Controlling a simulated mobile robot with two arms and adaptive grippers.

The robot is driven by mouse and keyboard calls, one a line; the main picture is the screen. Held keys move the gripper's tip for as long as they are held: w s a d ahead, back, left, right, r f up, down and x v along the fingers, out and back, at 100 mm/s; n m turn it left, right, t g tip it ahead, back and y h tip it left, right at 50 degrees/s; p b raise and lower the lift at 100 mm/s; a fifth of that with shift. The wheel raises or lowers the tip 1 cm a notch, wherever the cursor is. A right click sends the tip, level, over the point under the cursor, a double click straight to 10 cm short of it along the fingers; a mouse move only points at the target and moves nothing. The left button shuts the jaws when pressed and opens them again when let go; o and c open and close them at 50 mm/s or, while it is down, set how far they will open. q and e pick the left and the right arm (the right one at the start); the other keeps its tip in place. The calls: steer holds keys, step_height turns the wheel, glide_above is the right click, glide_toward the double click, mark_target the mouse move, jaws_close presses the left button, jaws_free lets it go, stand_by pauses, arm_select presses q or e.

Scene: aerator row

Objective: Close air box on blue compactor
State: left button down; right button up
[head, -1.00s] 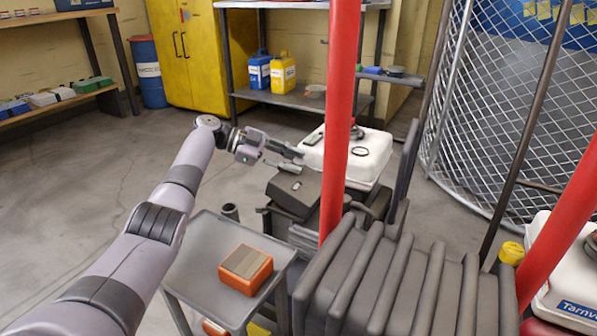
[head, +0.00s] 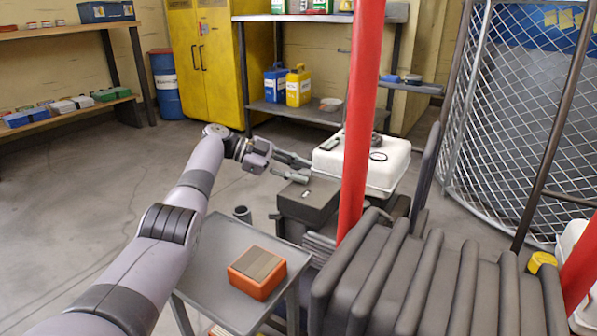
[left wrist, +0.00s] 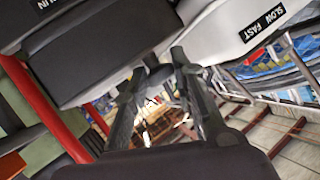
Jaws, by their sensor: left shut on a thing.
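The machine beside my left arm has a white cover (head: 395,166) and a dark grey box (head: 307,200) low on its left side, which I take for the air box. I see no blue on this machine. The box top looks nearly flat; whether it is fully seated cannot be told. My left gripper (head: 299,169) is at the box's back edge, beside the white cover. In the left wrist view its fingers (left wrist: 164,60) reach up to the dark box's underside edge (left wrist: 90,65), and a gap shows between them. The contact itself is unclear. My right gripper is out of view.
A red post (head: 360,120) stands right in front of the machine. A grey cart (head: 218,265) carries an orange box (head: 257,273) close by. Dark ribbed padding (head: 430,285) fills the front right. A wire mesh fence (head: 520,110) stands at right. Open floor lies left.

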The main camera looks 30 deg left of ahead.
arm_select(q)
steer(key=shift+s+a+f, duration=0.15)
steer(key=shift+f, duration=0.5)
steer(key=c, duration=1.3)
jaws_free()
steer(key=v, duration=0.7)
steer(key=shift+r, duration=0.5)
steer(key=shift+a, duration=0.1)
